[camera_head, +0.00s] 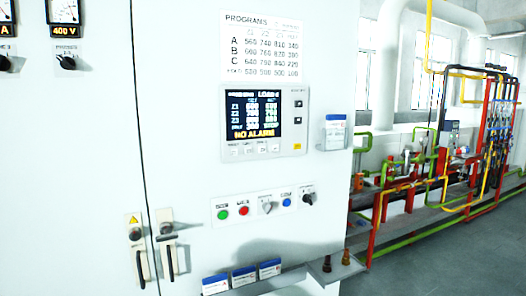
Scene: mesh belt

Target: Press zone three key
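The control panel (263,124) is set in the white cabinet door, right of centre. Its lit screen (252,118) shows a table with rows that seem to read Z1, Z2, Z3 and one more, and "NO ALARMS" in yellow at the bottom. A row of several small pale keys (254,149) runs under the screen. Their labels are too small to read, so I cannot tell for certain which is the zone three key. Neither of my grippers shows in this view.
A PROGRAMS chart (264,47) is above the panel. Below are a green button (222,215), a red button (243,211), a blue button (287,202) and selector switches. A small card holder (334,133) sticks out at right. Door handles (168,250) are lower left.

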